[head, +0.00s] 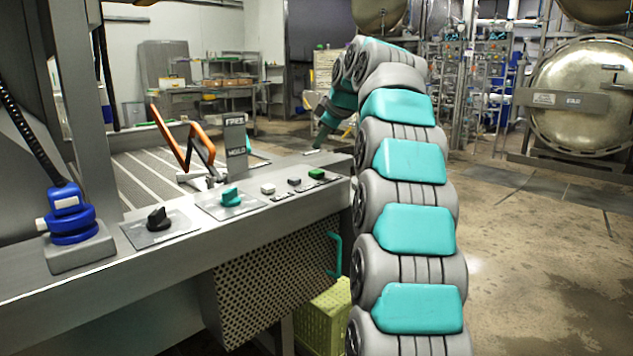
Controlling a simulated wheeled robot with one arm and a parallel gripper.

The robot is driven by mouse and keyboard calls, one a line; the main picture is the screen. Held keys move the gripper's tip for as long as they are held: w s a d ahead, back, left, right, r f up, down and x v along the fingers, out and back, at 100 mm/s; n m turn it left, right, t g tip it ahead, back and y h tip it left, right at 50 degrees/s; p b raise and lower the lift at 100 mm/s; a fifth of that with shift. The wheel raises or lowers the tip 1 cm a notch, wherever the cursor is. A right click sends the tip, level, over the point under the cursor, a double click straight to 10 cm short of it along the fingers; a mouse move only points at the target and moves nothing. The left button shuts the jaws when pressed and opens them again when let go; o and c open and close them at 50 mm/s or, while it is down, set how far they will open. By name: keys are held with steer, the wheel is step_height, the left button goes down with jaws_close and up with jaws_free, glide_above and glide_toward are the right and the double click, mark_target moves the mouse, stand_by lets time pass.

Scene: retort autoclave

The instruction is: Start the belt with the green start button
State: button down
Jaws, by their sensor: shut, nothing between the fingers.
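The green start button (316,173) sits near the right end of a row of buttons on the steel control panel (300,196). My arm rises on the right of the panel and bends over to the left at its top. My gripper (316,147) is small in the view, shut and empty, pointing down just above and behind the green button in the picture. A gap shows between the gripper and the button. The exact distance in depth is hard to tell.
Left of the green button are a dark button (294,181), a pale button (268,188), a teal knob (230,195) and a black knob (158,218). An orange lever (200,145) stands behind the panel. A green crate (325,322) is below. Open floor lies right.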

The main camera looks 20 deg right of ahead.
mark_target(320, 172)
steer(key=shift+f+b, duration=1.3)
steer(key=shift+f, duration=0.85)
steer(key=shift+f+b, duration=0.35)
